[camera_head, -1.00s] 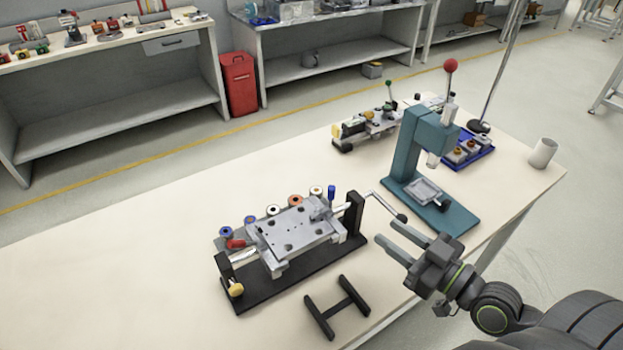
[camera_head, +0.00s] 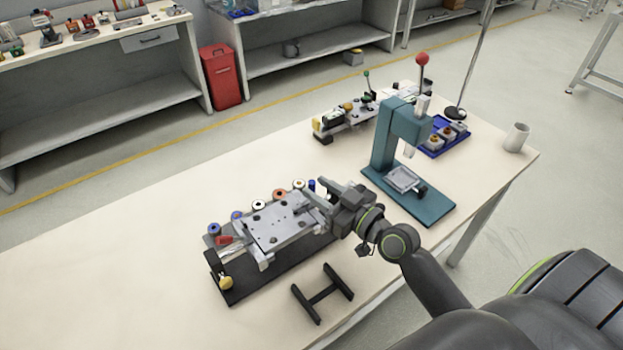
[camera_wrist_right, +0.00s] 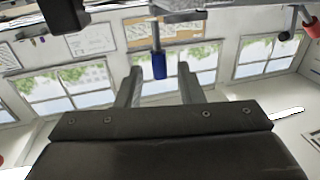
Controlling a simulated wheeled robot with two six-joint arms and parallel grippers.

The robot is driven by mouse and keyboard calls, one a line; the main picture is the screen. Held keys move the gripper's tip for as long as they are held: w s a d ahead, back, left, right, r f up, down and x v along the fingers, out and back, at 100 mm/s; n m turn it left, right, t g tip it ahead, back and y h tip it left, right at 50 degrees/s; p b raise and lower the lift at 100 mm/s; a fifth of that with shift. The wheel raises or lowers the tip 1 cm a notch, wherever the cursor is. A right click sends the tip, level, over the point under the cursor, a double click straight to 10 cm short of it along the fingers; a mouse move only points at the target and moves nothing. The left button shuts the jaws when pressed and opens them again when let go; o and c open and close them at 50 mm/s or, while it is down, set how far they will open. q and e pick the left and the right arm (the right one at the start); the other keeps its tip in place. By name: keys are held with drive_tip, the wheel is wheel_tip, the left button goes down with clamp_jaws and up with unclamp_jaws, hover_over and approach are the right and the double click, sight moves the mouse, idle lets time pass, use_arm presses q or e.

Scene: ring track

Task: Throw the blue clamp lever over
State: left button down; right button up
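The blue clamp lever (camera_head: 312,185) stands at the back right corner of the grey fixture plate (camera_head: 281,222), mostly behind my right gripper. In the right wrist view, the blue lever handle (camera_wrist_right: 159,66) on its metal rod shows in the gap between the two fingers. My right gripper (camera_head: 316,190) is open at the fixture's right end, and it also shows in the wrist view (camera_wrist_right: 158,86). I see space on both sides of the lever, so the fingers are not closed on it. My left gripper is not in view.
The fixture also has a red handle (camera_head: 226,240) and a yellow knob (camera_head: 226,283) at its left end. A teal press (camera_head: 408,125) stands close to the right of my arm. A black H-shaped stand (camera_head: 322,293) lies in front. The table's left side is clear.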

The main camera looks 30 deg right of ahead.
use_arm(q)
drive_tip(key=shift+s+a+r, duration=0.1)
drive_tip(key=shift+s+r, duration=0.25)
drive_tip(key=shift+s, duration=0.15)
use_arm(e)
drive_tip(key=shift+x, duration=1.4)
clamp_jaws()
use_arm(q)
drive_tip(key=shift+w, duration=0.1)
